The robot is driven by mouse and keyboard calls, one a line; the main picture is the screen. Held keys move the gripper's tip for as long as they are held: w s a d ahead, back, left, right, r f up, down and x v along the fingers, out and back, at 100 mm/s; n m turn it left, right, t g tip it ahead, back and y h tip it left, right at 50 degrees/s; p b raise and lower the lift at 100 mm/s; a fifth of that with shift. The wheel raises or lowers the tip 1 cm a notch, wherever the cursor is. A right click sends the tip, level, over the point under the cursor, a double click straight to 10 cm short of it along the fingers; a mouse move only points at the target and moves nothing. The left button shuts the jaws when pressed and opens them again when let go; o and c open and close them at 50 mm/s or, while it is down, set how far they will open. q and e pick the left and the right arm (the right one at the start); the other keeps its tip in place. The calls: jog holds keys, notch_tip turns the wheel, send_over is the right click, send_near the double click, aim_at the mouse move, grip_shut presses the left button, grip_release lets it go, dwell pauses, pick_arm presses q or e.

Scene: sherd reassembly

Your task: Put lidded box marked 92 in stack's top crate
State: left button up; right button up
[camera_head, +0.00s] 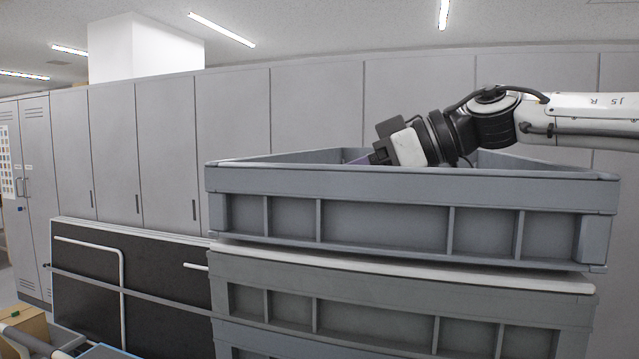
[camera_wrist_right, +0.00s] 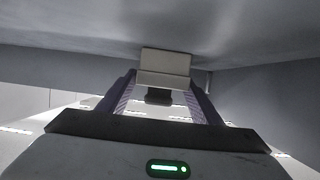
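A small beige box (camera_wrist_right: 165,62) shows in the right wrist view, close to a grey inner surface of a crate. No number can be read on it. My right gripper (camera_wrist_right: 163,78) has one finger at each side of the box. Whether the fingers press on it or stand just clear cannot be told. In the head view my right gripper (camera_head: 378,155) reaches down into the stack's top crate (camera_head: 400,186), and the crate's front wall hides its fingertips and the box. My left gripper is in neither view.
The top crate sits on further grey crates (camera_head: 400,305). A black panel (camera_head: 90,270) with white rails stands left of the stack. A brown carton (camera_head: 28,322) is at the lower left. Grey lockers (camera_head: 230,110) line the back.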

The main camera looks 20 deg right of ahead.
jog(key=shift+o, duration=0.2)
jog(key=shift+r, duration=0.15)
jog(key=shift+s+d+r, duration=0.1)
jog(key=shift+d, duration=0.15)
jog(key=v, duration=0.7)
jog(key=shift+b, duration=0.4)
jog(key=shift+r, duration=0.1)
